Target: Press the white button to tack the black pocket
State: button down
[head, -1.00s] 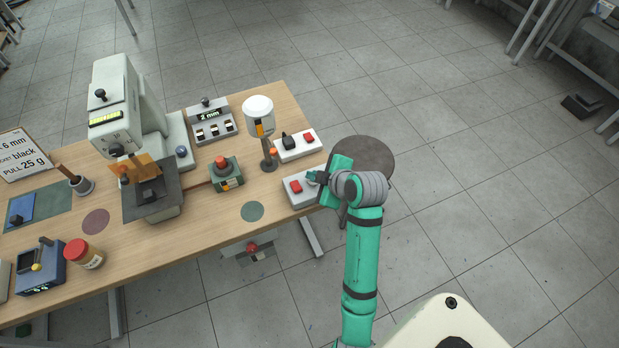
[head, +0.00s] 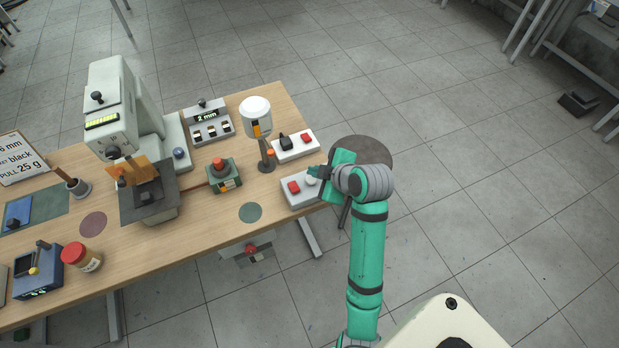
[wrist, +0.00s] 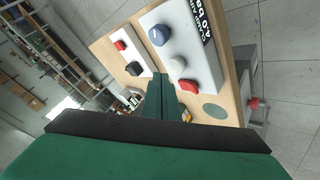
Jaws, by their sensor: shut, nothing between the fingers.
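The white button (head: 312,180) is on a light grey control box (head: 300,199) at the table's right end, beside a red button (head: 293,187). In the wrist view the white button (wrist: 177,63) sits between a blue knob (wrist: 158,35) and the red button (wrist: 188,86). My gripper (head: 314,171) is shut and empty, its tips just above the white button and seemingly apart from it. The black pocket is probably the small dark piece (head: 148,193) on the dark grey block under the cream machine (head: 110,105); its details are too small to tell.
A second box (head: 296,147) with a black switch and a red button lies just behind. A white-topped lamp-like post (head: 256,112) stands left of it. A green box with a red button (head: 223,174) is farther left.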

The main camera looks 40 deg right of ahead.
notch_tip(320, 180, up, 2)
jog(key=shift+a+r, duration=0.15)
jog(key=shift+r, duration=0.1)
jog(key=shift+s+d+r, duration=0.15)
jog(key=shift+r, duration=0.4)
jog(key=shift+s+d+r, duration=0.1)
jog(key=shift+r, duration=0.4)
jog(key=shift+w, duration=0.15)
